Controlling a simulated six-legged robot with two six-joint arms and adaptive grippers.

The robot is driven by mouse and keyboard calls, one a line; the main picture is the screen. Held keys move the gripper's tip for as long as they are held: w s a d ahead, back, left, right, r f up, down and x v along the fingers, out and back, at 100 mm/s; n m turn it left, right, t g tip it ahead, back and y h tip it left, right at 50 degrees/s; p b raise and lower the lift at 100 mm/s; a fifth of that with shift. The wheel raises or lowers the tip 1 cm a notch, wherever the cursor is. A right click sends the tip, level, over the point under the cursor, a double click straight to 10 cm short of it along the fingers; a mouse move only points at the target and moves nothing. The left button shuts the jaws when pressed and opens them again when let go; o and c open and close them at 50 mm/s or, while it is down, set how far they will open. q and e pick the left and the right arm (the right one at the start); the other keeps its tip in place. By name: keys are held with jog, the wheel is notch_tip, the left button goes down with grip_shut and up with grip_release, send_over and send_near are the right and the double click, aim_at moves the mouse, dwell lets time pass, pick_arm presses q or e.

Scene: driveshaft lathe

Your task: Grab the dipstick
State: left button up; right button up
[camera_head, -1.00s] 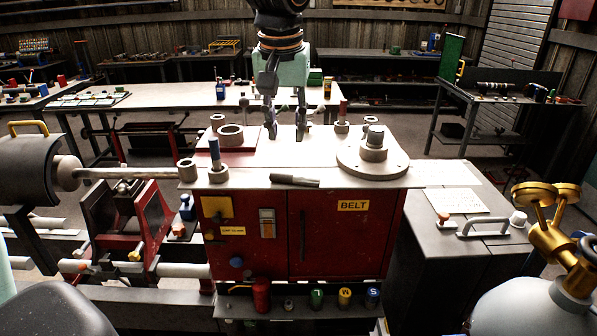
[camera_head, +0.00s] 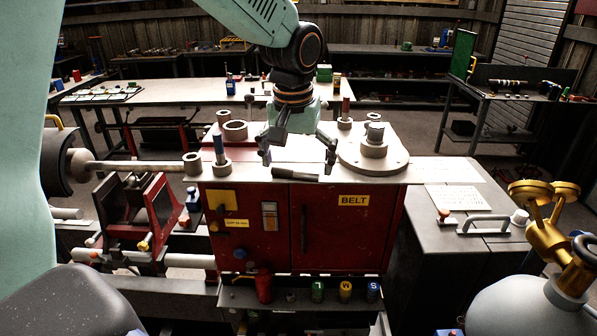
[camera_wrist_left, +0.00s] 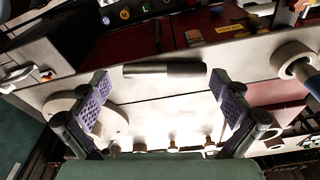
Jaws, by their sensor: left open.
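A short dark rod-like tool (camera_head: 295,175), with a thinner and a thicker part, lies near the front edge of the red cabinet's pale top; it may be the dipstick. It also shows crosswise in the left wrist view (camera_wrist_left: 165,71). A blue-handled pin (camera_head: 219,150) and a red-handled pin (camera_head: 346,106) stand upright in collars; I cannot tell whether either is the dipstick. My left gripper (camera_head: 298,160) is open and empty, fingers down, just above and behind the dark tool. In the left wrist view its fingers (camera_wrist_left: 161,84) are spread wide. My right gripper is out of view.
The red cabinet (camera_head: 345,235) has a round flange (camera_head: 372,162) at right on its top and loose rings (camera_head: 235,130) at left. A shaft (camera_head: 130,167) comes in from the left. A gas bottle with a brass valve (camera_head: 553,240) stands at front right.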

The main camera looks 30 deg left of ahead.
pick_arm(q)
jog(key=shift+a+f, duration=0.2)
jog(key=shift+a, duration=0.4)
jog(key=shift+c, duration=0.3)
jog(key=shift+w+a, duration=0.1)
jog(key=shift+a, duration=0.05)
jog(key=shift+c, duration=0.9)
jog(key=shift+s+d+r, duration=0.2)
jog(key=shift+d, duration=0.55)
jog(key=c, duration=0.6)
jog(key=shift+s+a+f, duration=0.15)
jog(key=shift+a, duration=0.2)
jog(key=c, duration=0.4)
jog(key=shift+s, duration=0.1)
jog(key=shift+c, duration=0.6)
jog(key=shift+o, duration=0.2)
jog(key=shift+f, duration=0.1)
jog(key=shift+c, duration=0.6)
